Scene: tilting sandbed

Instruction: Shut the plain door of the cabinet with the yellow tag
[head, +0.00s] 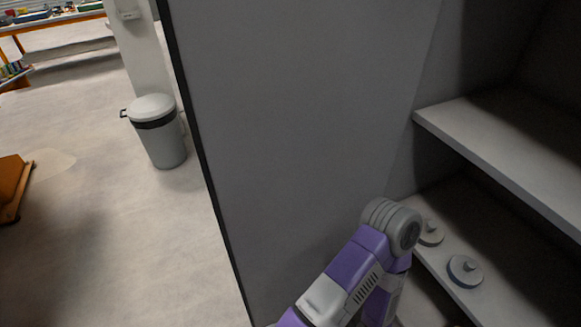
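A plain grey door panel (290,110) fills the middle of the head view. It stands open, with a dark edge strip along its left side. To its right is the open cabinet (480,55), with a dark inside and pale shelves. No yellow tag shows in this view. One of my purple and grey arms is bent in front of the door's lower part; whether it touches the door I cannot tell. Neither gripper is in view.
An upper shelf (500,140) is bare where visible. Two round knobbed discs (465,271) lie on the lower shelf (490,300). A grey lidded bin (160,135) stands left of the door. An orange-brown object (12,185) is at the left edge. Floor between is clear.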

